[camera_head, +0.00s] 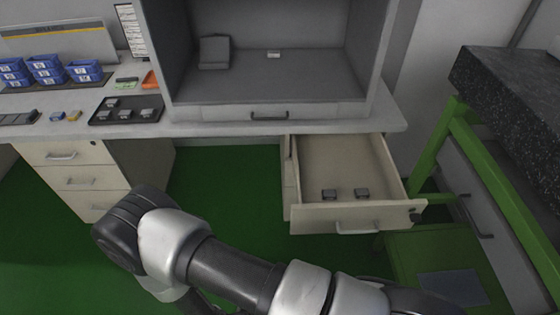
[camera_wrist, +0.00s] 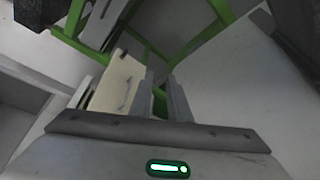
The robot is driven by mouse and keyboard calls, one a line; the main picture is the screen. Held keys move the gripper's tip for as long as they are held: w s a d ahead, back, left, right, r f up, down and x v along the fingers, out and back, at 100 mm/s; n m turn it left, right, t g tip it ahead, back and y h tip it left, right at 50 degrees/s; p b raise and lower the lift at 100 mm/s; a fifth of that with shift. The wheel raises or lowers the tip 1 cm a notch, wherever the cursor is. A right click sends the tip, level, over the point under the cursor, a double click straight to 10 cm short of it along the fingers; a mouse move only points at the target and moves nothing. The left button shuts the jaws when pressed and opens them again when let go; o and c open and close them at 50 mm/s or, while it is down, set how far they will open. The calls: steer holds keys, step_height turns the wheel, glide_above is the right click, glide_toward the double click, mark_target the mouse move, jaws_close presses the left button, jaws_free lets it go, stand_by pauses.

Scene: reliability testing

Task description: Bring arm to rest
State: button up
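My arm (camera_head: 240,275) lies across the bottom of the head view, bent at the left and running to the lower right. Its gripper end is not visible there. In the wrist view, my gripper (camera_wrist: 163,90) shows two grey fingers standing apart with a narrow gap. Green framework shows through the gap, and nothing is seen held between the fingers.
An open drawer (camera_head: 358,216) juts out below the bench (camera_head: 230,127), with two small dark blocks (camera_head: 345,194) inside. A green-framed stand with a speckled dark top (camera_head: 515,75) is at right. Green floor (camera_head: 225,185) is clear between the drawer units.

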steer(key=w+a+r+m+g+y+p, duration=0.1)
steer(key=w+r+m+g+y+p, duration=0.15)
steer(key=r, duration=0.75)
steer(key=w+a+r+m+g+y+p, duration=0.2)
steer(key=w+r+p, duration=0.15)
steer(key=r, duration=0.55)
steer(key=w+a+r+m+g+y+p, duration=0.1)
steer(key=w+r+m+g+y+p, duration=0.2)
steer(key=r, duration=0.7)
steer(key=d+r+m+t+y+p, duration=0.1)
steer(key=d+r+t+y+p, duration=0.1)
steer(key=r, duration=0.8)
steer(key=d+r+m+t+y+p, duration=0.1)
steer(key=d+r+t+y+p, duration=0.1)
steer(key=r, duration=0.9)
steer(key=d+r+m+t+y+p, duration=0.1)
steer(key=d+r+t+y+p, duration=0.2)
steer(key=r, duration=0.8)
steer(key=shift+w+d+p, duration=0.15)
steer(key=shift+d+p, duration=0.35)
steer(key=shift+p, duration=0.35)
steer(key=shift+t, duration=0.25)
